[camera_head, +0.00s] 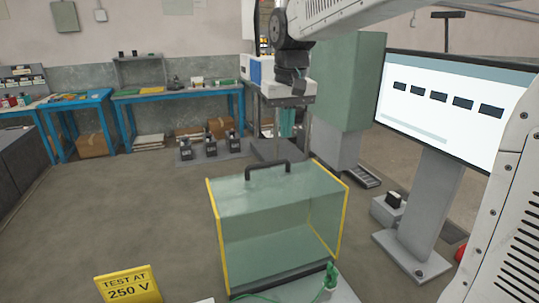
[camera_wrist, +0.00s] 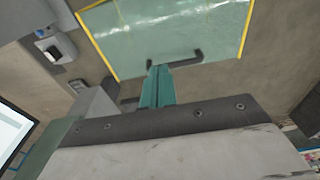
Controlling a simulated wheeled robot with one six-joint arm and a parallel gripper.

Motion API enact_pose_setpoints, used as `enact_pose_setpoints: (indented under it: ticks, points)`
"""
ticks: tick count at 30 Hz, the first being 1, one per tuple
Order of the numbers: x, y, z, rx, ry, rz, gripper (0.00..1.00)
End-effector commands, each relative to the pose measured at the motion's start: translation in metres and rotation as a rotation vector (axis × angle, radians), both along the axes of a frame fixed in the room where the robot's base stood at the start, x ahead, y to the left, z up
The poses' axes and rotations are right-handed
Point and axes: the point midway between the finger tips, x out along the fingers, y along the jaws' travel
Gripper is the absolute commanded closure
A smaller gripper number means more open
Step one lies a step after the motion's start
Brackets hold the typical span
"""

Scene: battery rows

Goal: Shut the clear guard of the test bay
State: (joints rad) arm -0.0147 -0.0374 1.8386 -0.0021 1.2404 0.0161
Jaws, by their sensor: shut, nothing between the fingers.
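The clear guard (camera_head: 265,225) is a greenish see-through box with yellow edges, standing in the middle of the head view. Its dark handle (camera_head: 268,169) is on the far top edge. The guard (camera_wrist: 165,30) and handle (camera_wrist: 175,59) also show at the top of the wrist view. I cannot tell how far the guard is open. My gripper (camera_head: 287,130) points down just beyond the handle, its teal fingers together and empty. In the wrist view the fingertips (camera_wrist: 158,70) appear close to the handle's left part; contact cannot be told.
A yellow "TEST AT 250 V" sign (camera_head: 128,285) stands front left. A screen (camera_head: 440,110) on a grey stand is at right. A green clip (camera_head: 331,275) with a cable is by the guard's front. Several dark batteries (camera_head: 210,146) stand behind it.

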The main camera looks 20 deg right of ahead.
Motion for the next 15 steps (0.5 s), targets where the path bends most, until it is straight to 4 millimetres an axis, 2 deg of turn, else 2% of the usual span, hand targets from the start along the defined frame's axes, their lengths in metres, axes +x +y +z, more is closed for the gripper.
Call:
enact_pose_setpoints:
  ticks: [1,3,6,10,15]
  points:
    - [0.027,0.001,-0.005,0.0,0.006,0.001,1.0]
    - [0.056,0.003,-0.009,0.001,0.006,0.002,1.0]
    - [0.087,0.005,-0.016,0.001,0.007,0.002,1.0]
    - [0.11,0.007,-0.023,0.001,0.007,0.003,1.0]
    - [0.118,0.008,-0.034,0.001,0.008,0.003,1.0]
